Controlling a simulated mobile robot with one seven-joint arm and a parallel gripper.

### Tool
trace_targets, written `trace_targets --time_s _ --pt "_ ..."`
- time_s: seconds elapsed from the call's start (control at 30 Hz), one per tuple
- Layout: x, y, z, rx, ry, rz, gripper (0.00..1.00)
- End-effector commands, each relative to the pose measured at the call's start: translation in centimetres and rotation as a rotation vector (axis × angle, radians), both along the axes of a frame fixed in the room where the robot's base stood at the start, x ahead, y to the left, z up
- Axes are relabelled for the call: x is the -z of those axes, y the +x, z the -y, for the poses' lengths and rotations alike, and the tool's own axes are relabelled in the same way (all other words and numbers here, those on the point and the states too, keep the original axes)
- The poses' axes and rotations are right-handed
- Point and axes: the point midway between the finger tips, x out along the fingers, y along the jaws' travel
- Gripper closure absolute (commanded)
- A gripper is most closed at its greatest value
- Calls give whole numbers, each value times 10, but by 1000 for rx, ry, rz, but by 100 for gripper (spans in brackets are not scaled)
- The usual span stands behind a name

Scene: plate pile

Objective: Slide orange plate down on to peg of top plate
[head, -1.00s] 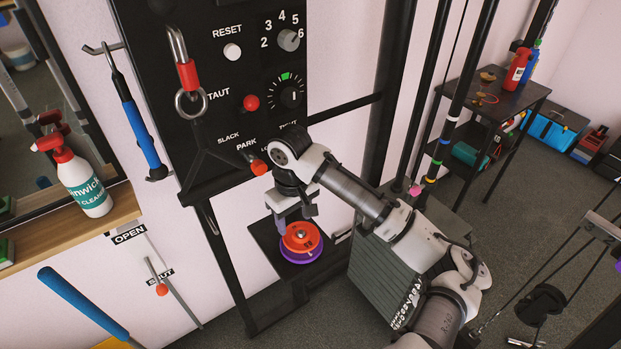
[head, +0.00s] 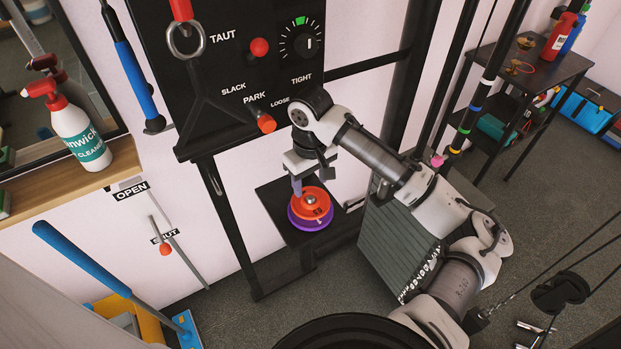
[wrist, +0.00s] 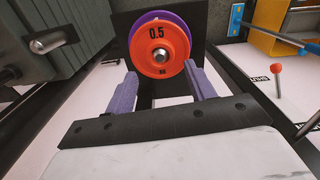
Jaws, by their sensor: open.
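The orange plate (head: 312,204), marked 0.5 in the wrist view (wrist: 176,38), lies flat on a larger purple plate (head: 297,219). A metal peg (wrist: 159,56) shows through the orange plate's centre hole. The purple plate also shows at the rim in the wrist view (wrist: 140,22). Both plates rest on a black platform (head: 277,205). My gripper (wrist: 163,82) is open, with one purple-grey finger on each side just short of the orange plate in the wrist view. Nothing is between the fingers. Whether a fingertip touches the plate's edge, I cannot tell.
A black panel (head: 225,70) with knobs and an orange-tipped lever (head: 266,123) stands above the platform. A grey ribbed block (head: 398,245) stands close to the right. A black upright post (head: 232,225) is on the left. A blue-handled tool (head: 85,258) is farther left.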

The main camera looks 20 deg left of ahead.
Motion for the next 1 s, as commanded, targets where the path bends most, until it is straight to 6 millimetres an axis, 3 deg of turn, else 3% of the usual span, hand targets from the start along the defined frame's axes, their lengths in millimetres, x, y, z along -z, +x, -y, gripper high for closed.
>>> trace_targets --time_s 0.03,0.5,1.0 --pt "11 0 0 0 0 0 45" --pt "55 0 0 0 1 -2 45" --pt "69 -1 0 1 -4 -7 45"
